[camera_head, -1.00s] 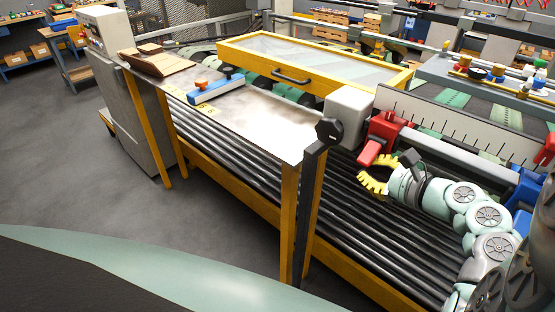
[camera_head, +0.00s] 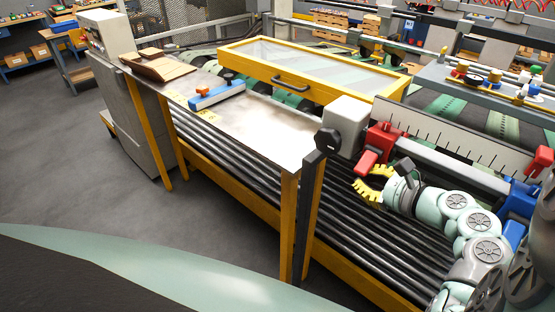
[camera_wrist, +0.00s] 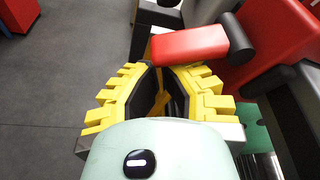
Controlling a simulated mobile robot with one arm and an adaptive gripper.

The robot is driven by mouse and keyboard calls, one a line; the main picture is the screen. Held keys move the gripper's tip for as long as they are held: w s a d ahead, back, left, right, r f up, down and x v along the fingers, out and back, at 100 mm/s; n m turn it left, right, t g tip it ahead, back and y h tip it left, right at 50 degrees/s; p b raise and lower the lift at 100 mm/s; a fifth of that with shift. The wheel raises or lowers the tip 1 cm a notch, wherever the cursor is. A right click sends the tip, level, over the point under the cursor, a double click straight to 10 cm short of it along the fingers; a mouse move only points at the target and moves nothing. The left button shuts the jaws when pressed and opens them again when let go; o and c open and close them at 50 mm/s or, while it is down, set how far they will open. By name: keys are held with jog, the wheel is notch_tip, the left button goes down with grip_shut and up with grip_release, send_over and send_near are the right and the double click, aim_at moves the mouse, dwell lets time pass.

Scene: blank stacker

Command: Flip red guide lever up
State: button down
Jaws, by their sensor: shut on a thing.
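The red guide lever (camera_head: 367,161) juts down and to the left from a red clamp block (camera_head: 383,137) on the rail at the machine's right side. In the wrist view the lever (camera_wrist: 190,44) lies across the top of my yellow fingertips. My gripper (camera_head: 364,185) is at the lever's lower end, its yellow toothed fingers drawn together. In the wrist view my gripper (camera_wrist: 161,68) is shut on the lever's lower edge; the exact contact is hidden. The lever still slants downward.
A blue clamp (camera_head: 518,200) sits farther right on the rail. A white box with a black knob (camera_head: 329,141) stands just left of the lever. Black rollers (camera_head: 250,170) run below. A yellow-framed clear cover (camera_head: 310,68) is behind.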

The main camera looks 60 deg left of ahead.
aim_at(367, 169)
jog(key=shift+r, duration=0.25)
jog(key=p, duration=0.3)
jog(key=r+m+p, duration=0.1)
jog(key=p, duration=0.3)
jog(key=shift+s+d+r+m+g, duration=0.1)
jog(key=shift+s+r+m+g, duration=0.2)
jog(key=shift+s+g, duration=0.1)
jog(key=m+p, duration=0.1)
jog(key=p, duration=0.2)
jog(key=s+r+m+g+p, duration=0.1)
jog(key=p, duration=0.3)
jog(key=shift+d+r+h, duration=0.1)
jog(key=shift+r+h, duration=0.15)
jog(key=shift+h, duration=0.15)
jog(key=shift+s+r+m+g+p, duration=0.1)
jog(key=shift+r+m+g+p, duration=0.1)
jog(key=shift+m+g+p, duration=0.8)
jog(key=shift+d+r+m+p, duration=0.15)
jog(key=shift+m+p, duration=0.15)
jog(key=shift+p, duration=0.25)
jog(key=shift+r+m, duration=0.3)
jog(key=shift+m, duration=0.2)
jog(key=shift+s+r+g, duration=0.15)
jog(key=shift+g, duration=0.25)
jog(key=shift+r+m, duration=0.35)
jog(key=shift+m, duration=0.25)
